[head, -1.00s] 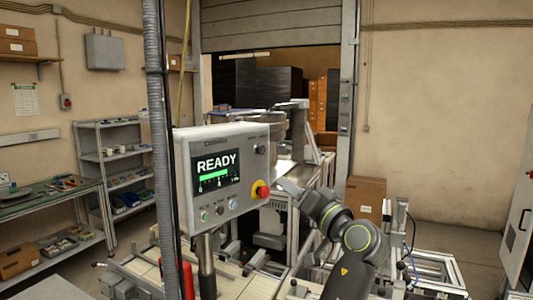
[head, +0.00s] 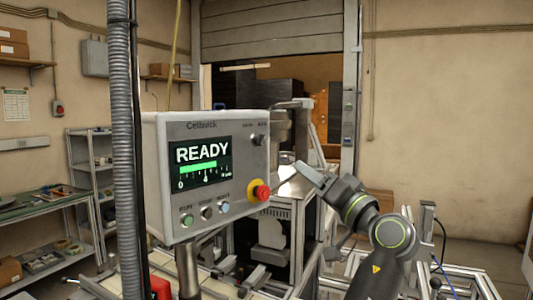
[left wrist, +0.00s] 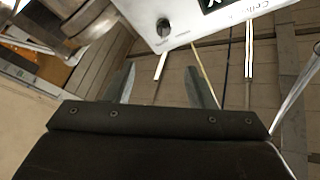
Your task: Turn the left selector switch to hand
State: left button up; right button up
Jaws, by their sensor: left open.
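A white control panel (head: 228,190) stands at centre left in the head view, with a screen (head: 203,161) reading READY. The one selector switch I can make out is a small dark knob (head: 258,140) at the panel's upper right; the labels above it are too small to read. In the left wrist view the knob (left wrist: 163,27) appears near the panel's edge, beyond the fingertips. My left gripper (head: 305,170) is to the right of the panel, apart from it. Its fingers (left wrist: 163,84) are spread and empty. My right gripper is not in view.
A red emergency button (head: 261,192) on a yellow ring sits below the knob, near my left gripper. Several small buttons (head: 206,213) line the panel's lower edge. A grey corrugated hose (head: 125,150) hangs left of the panel. A machine frame (head: 300,235) stands behind.

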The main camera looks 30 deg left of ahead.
pick_arm(q)
jog(key=p, duration=0.9)
send_near(264, 140)
jog(key=x, duration=0.8)
jog(key=shift+a+r, duration=0.1)
jog(key=shift+a, duration=0.1)
jog(key=shift+w+a, duration=0.2)
jog(key=shift+a, duration=0.1)
jog(key=c, duration=1)
